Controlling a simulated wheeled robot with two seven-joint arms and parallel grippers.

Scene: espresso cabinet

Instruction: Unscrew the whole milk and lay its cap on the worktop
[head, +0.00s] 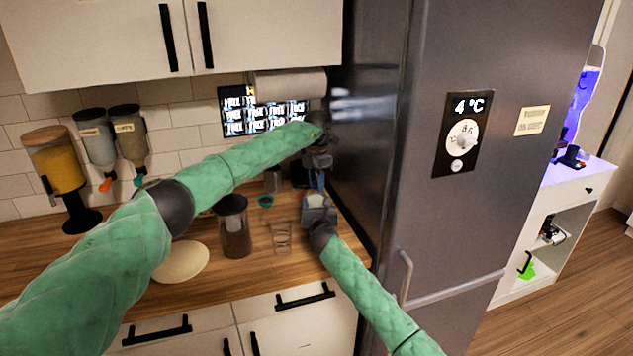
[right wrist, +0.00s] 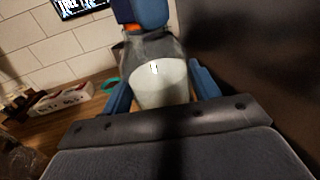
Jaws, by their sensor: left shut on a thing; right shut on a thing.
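The milk bottle (right wrist: 160,85) stands in the right wrist view, clear with white milk inside, and looks upright. My right gripper (head: 319,203) is shut around its body, with one blue finger on each side. My left gripper (head: 319,176) is above it, and its blue fingers (right wrist: 140,12) are shut at the bottle's top. A bit of orange cap (right wrist: 133,28) shows just below these fingers; the rest is hidden. I cannot tell whether the cap is loose. In the head view the bottle is mostly hidden by my grippers. The wooden worktop (head: 215,285) runs below.
A dark lidded canister (head: 234,228) and a clear glass (head: 282,240) stand left of my right gripper. A teal ring (head: 265,201) lies behind them. A pale round board (head: 182,262) lies at the front. The fridge (head: 400,130) closes off the right side.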

